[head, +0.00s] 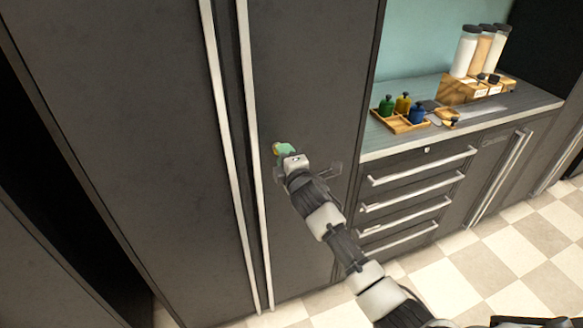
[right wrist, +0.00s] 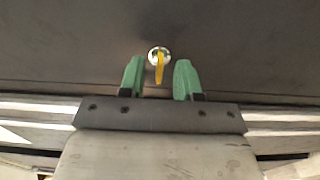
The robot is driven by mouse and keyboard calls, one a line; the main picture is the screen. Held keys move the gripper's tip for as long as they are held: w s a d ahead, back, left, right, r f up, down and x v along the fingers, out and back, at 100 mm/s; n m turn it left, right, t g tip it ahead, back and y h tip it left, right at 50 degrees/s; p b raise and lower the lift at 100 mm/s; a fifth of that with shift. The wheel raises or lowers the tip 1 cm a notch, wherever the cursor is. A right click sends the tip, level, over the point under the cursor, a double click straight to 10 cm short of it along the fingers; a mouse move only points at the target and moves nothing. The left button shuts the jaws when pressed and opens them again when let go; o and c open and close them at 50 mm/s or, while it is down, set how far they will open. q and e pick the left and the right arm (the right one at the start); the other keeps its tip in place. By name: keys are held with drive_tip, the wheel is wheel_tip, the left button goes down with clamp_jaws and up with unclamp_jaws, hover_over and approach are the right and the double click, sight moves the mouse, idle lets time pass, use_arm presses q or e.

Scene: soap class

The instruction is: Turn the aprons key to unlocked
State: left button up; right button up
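The aprons key (right wrist: 159,68) is yellow and sits in a round silver lock (right wrist: 158,53) on a dark cabinet door (head: 310,75). In the right wrist view its handle hangs straight down from the lock. My right gripper (right wrist: 160,80) has its two green fingers apart, one on each side of the key, with visible gaps. In the head view the right gripper (head: 282,149) is at the door, and a bit of yellow shows at its tip. The lock is mostly hidden there. My left gripper is in neither view.
Long pale vertical handles (head: 250,150) run down the doors left of the right gripper. To the right, a counter (head: 375,137) holds a wooden tray (head: 398,124) with small bottles and several tall containers (head: 466,52). Drawers (head: 420,185) with bar handles are below.

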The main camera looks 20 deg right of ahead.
drive_tip(key=s+b, duration=0.1)
drive_tip(key=s, duration=0.9)
drive_tip(key=shift+d, duration=0.2)
drive_tip(key=shift+f, duration=0.1)
drive_tip(key=s+d+f+m+g, duration=0.1)
drive_tip(key=s+f+m+g, duration=0.15)
drive_tip(key=f, duration=0.85)
drive_tip(key=s+f+m+g, duration=0.2)
drive_tip(key=f+g, duration=0.1)
drive_tip(key=f, duration=0.8)
drive_tip(key=s+d+f+m+g, duration=0.1)
drive_tip(key=s+f+m+g, duration=0.1)
drive_tip(key=s+f, duration=0.45)
drive_tip(key=s+f+m+g, duration=0.2)
drive_tip(key=s+f, duration=0.2)
drive_tip(key=f, duration=0.6)
drive_tip(key=s+f+m+g, duration=0.2)
drive_tip(key=s+f, duration=0.3)
drive_tip(key=s, duration=0.6)
drive_tip(key=s+f+m+g, duration=0.3)
drive_tip(key=s+f, duration=0.3)
drive_tip(key=s, duration=0.6)
drive_tip(key=s+f+m+g, duration=0.2)
drive_tip(key=s+f, duration=0.4)
drive_tip(key=s, duration=0.6)
drive_tip(key=shift+d+h, duration=0.3)
drive_tip(key=shift+d, duration=0.05)
drive_tip(key=shift+w+g, duration=0.1)
drive_tip(key=shift+g, duration=0.15)
